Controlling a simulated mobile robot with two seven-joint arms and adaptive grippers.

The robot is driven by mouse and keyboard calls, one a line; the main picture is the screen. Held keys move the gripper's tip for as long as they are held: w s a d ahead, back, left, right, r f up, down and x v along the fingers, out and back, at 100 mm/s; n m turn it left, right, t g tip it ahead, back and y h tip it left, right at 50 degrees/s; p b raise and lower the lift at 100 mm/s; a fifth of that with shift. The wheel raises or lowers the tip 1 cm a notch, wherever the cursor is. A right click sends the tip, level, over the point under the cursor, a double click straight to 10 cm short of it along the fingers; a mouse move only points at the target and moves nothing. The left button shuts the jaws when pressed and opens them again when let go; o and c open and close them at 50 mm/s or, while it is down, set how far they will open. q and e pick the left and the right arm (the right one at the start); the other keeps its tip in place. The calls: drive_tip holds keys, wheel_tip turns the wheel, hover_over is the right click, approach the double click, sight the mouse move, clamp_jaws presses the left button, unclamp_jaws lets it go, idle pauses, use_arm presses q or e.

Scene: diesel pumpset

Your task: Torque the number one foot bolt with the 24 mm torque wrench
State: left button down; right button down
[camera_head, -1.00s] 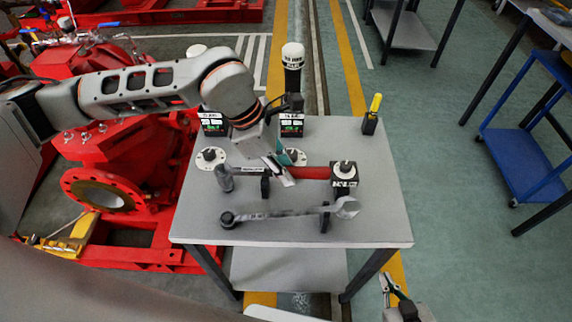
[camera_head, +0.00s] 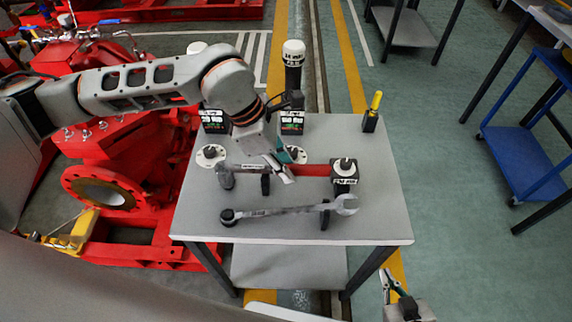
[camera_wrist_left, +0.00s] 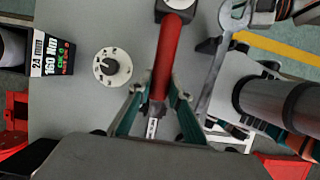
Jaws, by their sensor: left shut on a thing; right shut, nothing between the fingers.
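The torque wrench with a red handle (camera_head: 315,171) lies across the table on supports, its metal end toward the left. My left gripper (camera_head: 288,174) reaches down over it. In the left wrist view my left gripper's teal fingers (camera_wrist_left: 157,92) are shut on the red handle (camera_wrist_left: 172,62), one on each side. A sign (camera_wrist_left: 52,53) reading 24 mm and 160 Nm stands at the left of that view. My right gripper (camera_head: 397,283) is shut and empty, low beyond the table's front edge. I cannot pick out the number one foot bolt.
A grey spanner (camera_head: 290,211) lies on the grey table (camera_head: 290,233) in front of the torque wrench. Small display boxes (camera_head: 292,122), a dark bottle with a white cap (camera_head: 293,65) and a yellow-handled tool (camera_head: 373,110) stand behind. The red pumpset (camera_head: 105,175) is at left.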

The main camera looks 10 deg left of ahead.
use_arm(q)
drive_tip(key=shift+f+b, duration=0.5)
drive_tip(key=shift+f, duration=0.4)
idle(0.3)
drive_tip(key=c, duration=1.8)
unclamp_jaws()
drive_tip(key=v, duration=1.2)
drive_tip(key=shift+s+d, duration=0.1)
